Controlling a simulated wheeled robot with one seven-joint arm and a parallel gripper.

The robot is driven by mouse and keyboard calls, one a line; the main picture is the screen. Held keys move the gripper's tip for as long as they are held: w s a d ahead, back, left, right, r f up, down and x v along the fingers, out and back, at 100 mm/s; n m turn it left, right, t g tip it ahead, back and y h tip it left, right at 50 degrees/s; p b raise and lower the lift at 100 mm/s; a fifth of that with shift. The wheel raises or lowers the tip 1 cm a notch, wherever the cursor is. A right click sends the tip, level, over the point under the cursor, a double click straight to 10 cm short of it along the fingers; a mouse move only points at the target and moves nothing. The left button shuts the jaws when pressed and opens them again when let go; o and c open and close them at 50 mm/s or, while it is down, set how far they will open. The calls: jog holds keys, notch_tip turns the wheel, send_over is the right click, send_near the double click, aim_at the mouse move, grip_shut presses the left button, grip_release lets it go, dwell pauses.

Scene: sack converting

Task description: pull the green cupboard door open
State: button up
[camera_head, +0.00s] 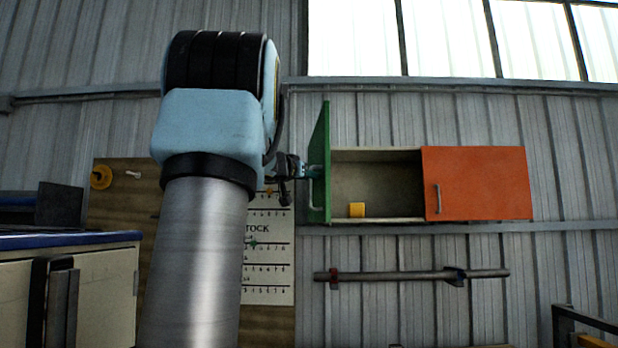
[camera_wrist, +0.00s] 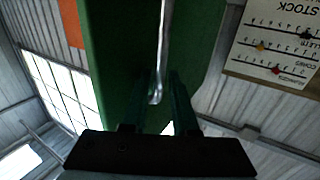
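The green cupboard door (camera_head: 321,150) stands swung wide out from the cupboard (camera_head: 376,182), about square to its front. In the wrist view the green door (camera_wrist: 115,60) fills the middle, with its pale bar handle (camera_wrist: 161,45) running down toward my fingers. My gripper (camera_wrist: 166,85) has one finger on each side of the handle's near end. A gap shows between the handle and the right finger, so the gripper looks open around it. In the head view my gripper (camera_head: 314,172) is at the door's outer face, partly hidden by my arm.
A yellow block (camera_head: 356,210) sits inside the open left compartment. The orange door (camera_head: 476,183) on the right is shut. A rail (camera_head: 410,275) runs along the wall below. A stock chart (camera_head: 268,262) hangs to the left, and a blue-topped bench (camera_head: 70,239) stands at far left.

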jog(key=b+v, duration=0.2)
jog(key=v, duration=0.8)
jog(key=shift+s+a+b, duration=0.2)
jog(key=shift+s+b, duration=0.15)
notch_tip(320, 180, down, 30)
jog(key=n+g+y+b, duration=0.1)
jog(key=n+g+y, duration=0.35)
jog(key=y, duration=0.25)
jog(key=s+d+f+g, duration=0.2)
jog(key=s+f+g, duration=0.3)
jog(key=s+f, duration=0.7)
jog(key=s+d+f+g, duration=0.2)
jog(key=s+f+g, duration=0.3)
jog(key=s+f, duration=0.7)
jog(key=shift+s+f+m+b, duration=0.3)
jog(key=shift+s+m+b, duration=0.15)
jog(key=shift+s, duration=0.1)
